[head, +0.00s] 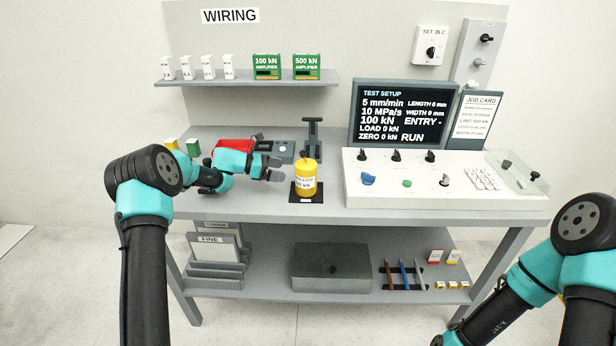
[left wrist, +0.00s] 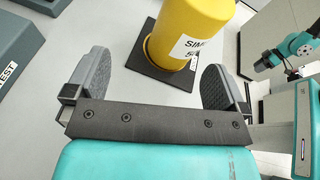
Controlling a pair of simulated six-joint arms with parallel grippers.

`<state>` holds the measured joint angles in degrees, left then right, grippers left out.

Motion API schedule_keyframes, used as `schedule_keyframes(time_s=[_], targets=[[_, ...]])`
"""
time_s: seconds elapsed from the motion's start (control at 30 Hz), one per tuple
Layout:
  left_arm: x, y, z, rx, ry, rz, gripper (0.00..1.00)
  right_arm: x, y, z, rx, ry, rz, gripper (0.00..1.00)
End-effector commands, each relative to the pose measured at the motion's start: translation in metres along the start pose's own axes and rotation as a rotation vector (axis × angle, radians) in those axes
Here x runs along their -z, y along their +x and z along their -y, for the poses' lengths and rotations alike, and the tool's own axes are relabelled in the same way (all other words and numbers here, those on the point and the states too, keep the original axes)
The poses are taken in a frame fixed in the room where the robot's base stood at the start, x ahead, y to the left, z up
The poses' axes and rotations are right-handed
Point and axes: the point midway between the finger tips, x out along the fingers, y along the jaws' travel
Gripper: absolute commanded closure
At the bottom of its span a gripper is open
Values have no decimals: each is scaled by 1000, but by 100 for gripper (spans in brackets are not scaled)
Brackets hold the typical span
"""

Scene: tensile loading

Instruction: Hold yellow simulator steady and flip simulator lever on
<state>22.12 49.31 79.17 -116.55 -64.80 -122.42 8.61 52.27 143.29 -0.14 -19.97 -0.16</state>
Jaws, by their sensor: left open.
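The yellow simulator (head: 306,180) stands upright on a dark square mat (head: 316,198) near the table's front edge. It carries a white label, and a small dark lever (head: 303,154) shows on its top. My left gripper (head: 275,169) is open and empty, just left of the simulator. In the left wrist view the open fingers (left wrist: 155,72) point toward the yellow simulator (left wrist: 185,35), which stands beyond the tips, nearer the right finger; its top is cut off there. My right arm is low at the right, with its gripper out of view.
A grey control console (head: 440,180) fills the table's right side, with a dark screen (head: 403,113) behind it. A dark upright stand (head: 312,138) is behind the simulator. A red object (head: 234,146) lies partly hidden behind my left wrist.

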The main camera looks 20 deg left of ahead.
Motion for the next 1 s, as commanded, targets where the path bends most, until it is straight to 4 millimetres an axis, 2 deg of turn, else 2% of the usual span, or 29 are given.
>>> schedule_keyframes(time_s=[0.2, 0.67, 1.0], targets=[[20, -4, 15, 95, 151, -4, 0, 0, 0, 0, 0, 0, 0, 57], [22, -3, 17, 107, 171, -3, 0, 0, 0, 0, 0, 0, 0, 57], [22, 21, 20, 107, 169, -3, 0, 0, 0, 0, 0, 0, 0, 57]])
